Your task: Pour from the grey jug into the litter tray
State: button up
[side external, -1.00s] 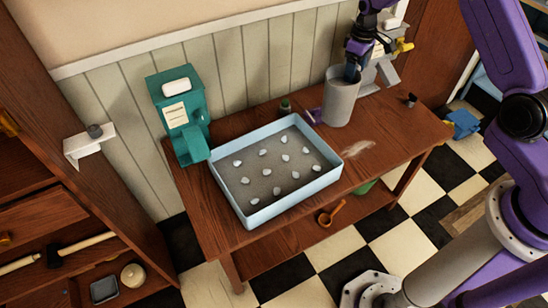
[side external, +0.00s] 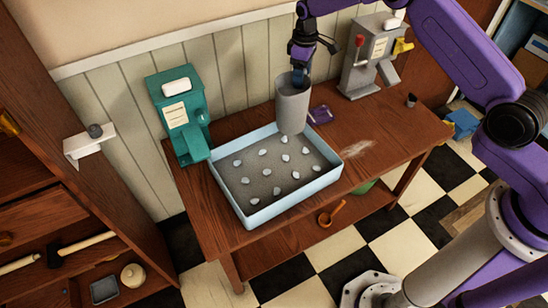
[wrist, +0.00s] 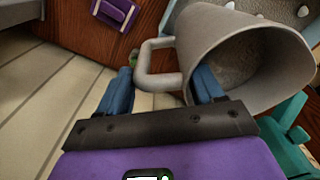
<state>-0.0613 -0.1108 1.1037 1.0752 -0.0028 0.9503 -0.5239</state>
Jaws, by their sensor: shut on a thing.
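The grey jug (side external: 292,106) hangs over the back edge of the litter tray, close to upright in the side view. My gripper (side external: 300,72) is shut on the jug's handle. In the wrist view the fingers of my gripper (wrist: 163,88) lie either side of the handle, and the open mouth of the jug (wrist: 278,95) shows a rough grey surface inside. The light blue litter tray (side external: 295,201) stands on the wooden table, with grey litter and several pale lumps in it. Part of the tray's inside also shows behind the jug in the wrist view.
A teal dispenser (side external: 182,115) stands left of the tray. A grey dispenser (side external: 372,58) stands at the back right. A purple object (side external: 321,115) lies behind the tray, and a small dark object (side external: 411,100) is at the right. The table (side external: 400,130) is mostly clear right of the tray.

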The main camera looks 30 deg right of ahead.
aim_at(295, 100)
jog(key=shift+a, duration=0.1)
jog(key=shift+s+a+r+t+h, duration=0.2)
jog(key=shift+s+a+t+h, duration=0.3)
jog(key=shift+h, duration=0.2)
jog(key=s+a+r+t+h, duration=0.2)
jog(key=s+a+t+h, duration=0.1)
jog(key=a+h, duration=0.1)
jog(key=shift+s+a+t+h, duration=0.25)
jog(key=shift+a+t+h, duration=0.05)
jog(key=shift+a, duration=0.1)
dwell(0.3)
jog(key=shift+s+a+t+h, duration=0.45)
jog(key=shift+a+t+h, duration=0.05)
jog(key=shift+a+h, duration=0.1)
dwell(1.0)
jog(key=shift+s+a+f+t+h, duration=0.3)
jog(key=shift+a+f+t+h, duration=0.15)
jog(key=shift+h, duration=0.25)
dwell(1.6)
jog(key=shift+s+a+t+h, duration=0.2)
jog(key=shift+t+h, duration=0.25)
jog(key=shift+h, duration=0.05)
dwell(1.7)
